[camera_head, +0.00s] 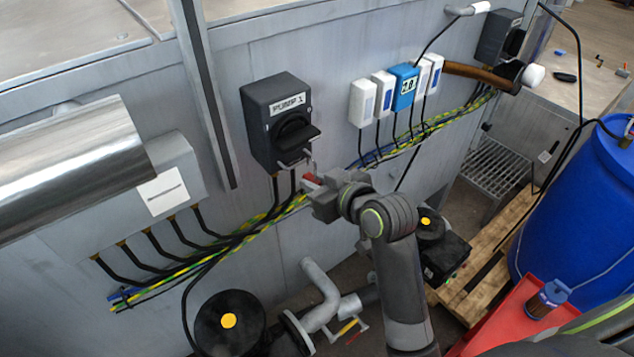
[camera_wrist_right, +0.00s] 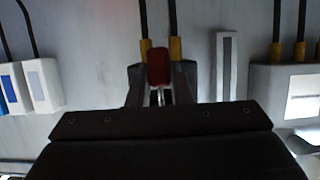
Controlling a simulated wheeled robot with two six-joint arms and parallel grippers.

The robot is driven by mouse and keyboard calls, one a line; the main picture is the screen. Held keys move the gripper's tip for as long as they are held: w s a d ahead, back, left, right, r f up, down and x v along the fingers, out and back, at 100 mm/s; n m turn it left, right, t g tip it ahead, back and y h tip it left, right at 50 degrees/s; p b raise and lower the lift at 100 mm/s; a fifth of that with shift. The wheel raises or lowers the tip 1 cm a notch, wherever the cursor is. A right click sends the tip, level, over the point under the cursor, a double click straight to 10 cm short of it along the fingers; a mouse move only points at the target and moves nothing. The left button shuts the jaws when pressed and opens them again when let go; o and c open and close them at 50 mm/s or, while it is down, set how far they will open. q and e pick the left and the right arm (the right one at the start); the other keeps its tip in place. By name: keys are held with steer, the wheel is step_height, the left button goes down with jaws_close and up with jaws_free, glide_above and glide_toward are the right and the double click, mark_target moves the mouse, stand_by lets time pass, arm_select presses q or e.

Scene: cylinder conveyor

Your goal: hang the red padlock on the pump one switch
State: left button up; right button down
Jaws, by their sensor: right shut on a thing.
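The pump one switch is a dark grey box (camera_head: 263,127) labelled PUMP 1 on the grey wall, with a black handle (camera_head: 298,134) on its front. A small light metal piece shows at its lower edge. My right gripper (camera_head: 316,183) is just below and right of the box, shut on the red padlock (camera_head: 311,181). The padlock's red body also shows in the right wrist view (camera_wrist_right: 158,66), with its metal shackle towards the dark switch. The shackle is close to the switch's lower edge; I cannot tell whether it passes through anything. My left gripper is out of view.
Black cables and yellow-green wires run below the switch. Several white boxes and a blue meter (camera_head: 402,86) are on the wall to the right. A grey box (camera_head: 176,175) and a shiny pipe (camera_head: 75,165) are left. A blue barrel (camera_head: 575,205) and red tray (camera_head: 500,323) are at right.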

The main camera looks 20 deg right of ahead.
mark_target(306, 173)
steer(key=shift+w+a, duration=0.1)
steer(key=shift+w, duration=0.05)
steer(key=shift+w+a, duration=0.3)
steer(key=shift+w, duration=0.5)
steer(key=shift+w+a, duration=0.25)
steer(key=shift+w, duration=0.5)
steer(key=shift+w, duration=0.1)
steer(key=shift+f, duration=0.25)
steer(key=shift+f+b, duration=0.95)
steer(key=shift+f, duration=0.25)
steer(key=c, duration=1.2)
jaws_free()
steer(key=shift+c, duration=0.2)
